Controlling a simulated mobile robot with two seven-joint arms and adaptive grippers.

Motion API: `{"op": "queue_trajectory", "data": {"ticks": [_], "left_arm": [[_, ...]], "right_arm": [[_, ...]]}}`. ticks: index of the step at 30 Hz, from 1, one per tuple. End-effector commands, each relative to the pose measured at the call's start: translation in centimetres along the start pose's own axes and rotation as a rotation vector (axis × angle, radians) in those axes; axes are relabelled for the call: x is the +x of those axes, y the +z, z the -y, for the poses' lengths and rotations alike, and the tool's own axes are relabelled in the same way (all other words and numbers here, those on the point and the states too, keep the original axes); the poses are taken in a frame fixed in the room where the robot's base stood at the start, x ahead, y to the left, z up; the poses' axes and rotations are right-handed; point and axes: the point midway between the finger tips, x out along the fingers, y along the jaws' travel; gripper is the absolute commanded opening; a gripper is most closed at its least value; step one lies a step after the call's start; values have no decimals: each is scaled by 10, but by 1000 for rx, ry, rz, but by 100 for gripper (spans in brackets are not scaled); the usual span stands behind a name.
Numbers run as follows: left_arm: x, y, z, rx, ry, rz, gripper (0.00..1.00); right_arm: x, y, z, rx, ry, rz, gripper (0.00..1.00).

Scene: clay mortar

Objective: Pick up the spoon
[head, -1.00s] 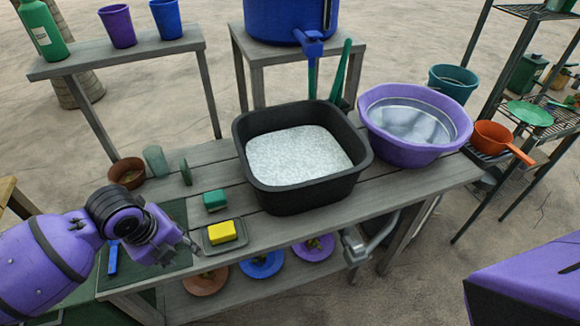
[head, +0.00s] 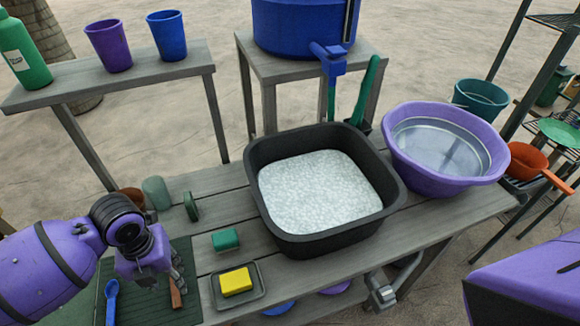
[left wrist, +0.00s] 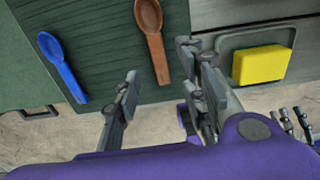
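A brown spoon (left wrist: 154,38) lies on the ribbed green mat (left wrist: 98,40) in the left wrist view, its handle toward me. A blue spoon (left wrist: 63,68) lies on the mat to its left. In the head view the blue spoon (head: 111,302) shows, and part of the brown spoon (head: 176,293) shows beside my gripper. My left gripper (left wrist: 160,72) is open and empty, with the brown spoon's handle end between its fingers in the picture; I cannot tell the height gap. It shows in the head view (head: 164,280) over the mat.
A yellow sponge (head: 236,281) sits in a grey dish (head: 259,296) right of the brown spoon. A green block (head: 225,240) lies behind it. A black basin (head: 272,222) and a purple bowl (head: 425,177) stand farther right on the wooden bench.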

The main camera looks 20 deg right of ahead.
Motion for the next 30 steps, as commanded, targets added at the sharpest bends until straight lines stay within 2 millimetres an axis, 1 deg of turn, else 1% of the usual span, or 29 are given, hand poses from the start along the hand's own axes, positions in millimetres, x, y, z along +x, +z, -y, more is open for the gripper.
{"op": "queue_trajectory", "data": {"ticks": [5, 9, 12, 20, 28, 29, 30], "left_arm": [[23, 2, -1, -2, 0, -2, 38], [44, 5, -1, -2, 0, 0, 38], [53, 5, -1, -1, -1, 1, 38], [55, 6, -1, 0, 0, 3, 38], [55, 6, -2, 0, 0, 3, 4], [55, 6, -1, 0, 0, 3, 1], [55, 6, -2, 0, 0, 3, 1]], "right_arm": [[0, 5, 0, 0, 0, 11, 40], [0, 6, 0, -1, 0, 11, 40], [0, 3, 0, -1, 0, 6, 40], [0, -2, 0, -2, 0, -3, 40], [0, -1, -1, -3, 0, -2, 40], [0, -1, -1, -3, 0, -2, 40], [0, -1, -1, -3, 0, -1, 40]]}}
